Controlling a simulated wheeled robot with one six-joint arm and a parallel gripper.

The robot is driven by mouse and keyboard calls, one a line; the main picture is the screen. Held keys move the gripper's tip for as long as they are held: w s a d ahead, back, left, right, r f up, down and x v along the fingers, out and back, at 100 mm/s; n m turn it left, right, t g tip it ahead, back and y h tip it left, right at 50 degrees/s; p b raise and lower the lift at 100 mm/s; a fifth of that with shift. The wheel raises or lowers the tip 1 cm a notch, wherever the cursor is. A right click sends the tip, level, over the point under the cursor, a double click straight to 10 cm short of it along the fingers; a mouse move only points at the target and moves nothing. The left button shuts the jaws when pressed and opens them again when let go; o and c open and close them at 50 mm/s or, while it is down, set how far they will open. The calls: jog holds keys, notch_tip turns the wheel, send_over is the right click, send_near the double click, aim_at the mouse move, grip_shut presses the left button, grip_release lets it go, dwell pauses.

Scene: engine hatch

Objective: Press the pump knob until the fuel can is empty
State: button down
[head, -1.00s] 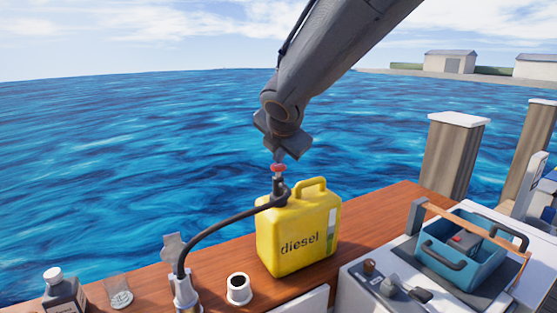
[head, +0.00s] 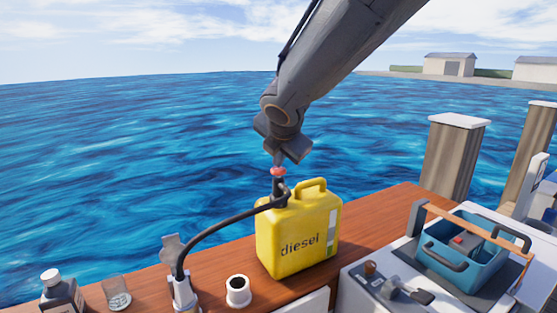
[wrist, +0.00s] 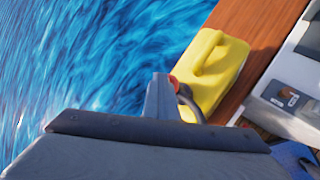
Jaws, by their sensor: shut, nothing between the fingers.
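The yellow diesel can (head: 290,240) stands upright on the wooden deck, with a pale level strip (head: 332,228) on its right side, green toward the bottom. The black pump (head: 279,187) rises from its top, and the red pump knob (head: 278,171) sits on that. My gripper (head: 279,163) is shut, pointing down with its tips on or just above the knob. The wrist view shows the fingers (wrist: 158,95) beside the can's top, with the red knob (wrist: 173,80) mostly hidden behind them. A black hose (head: 215,228) runs from the pump to the filler (head: 183,290) at the left.
A white-rimmed round opening (head: 238,290) and a clear cup (head: 117,292) are on the deck at the left, near a dark bottle (head: 60,293). A blue tool tote (head: 465,250) stands at the right, beside a small switch panel (head: 385,287). Water lies beyond the deck.

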aim_at(279, 171)
jog(key=shift+r+p, duration=2.05)
jog(key=shift+p, duration=0.35)
notch_tip(279, 171, up, 5)
jog(key=p, duration=0.5)
jog(key=shift+p, duration=0.3)
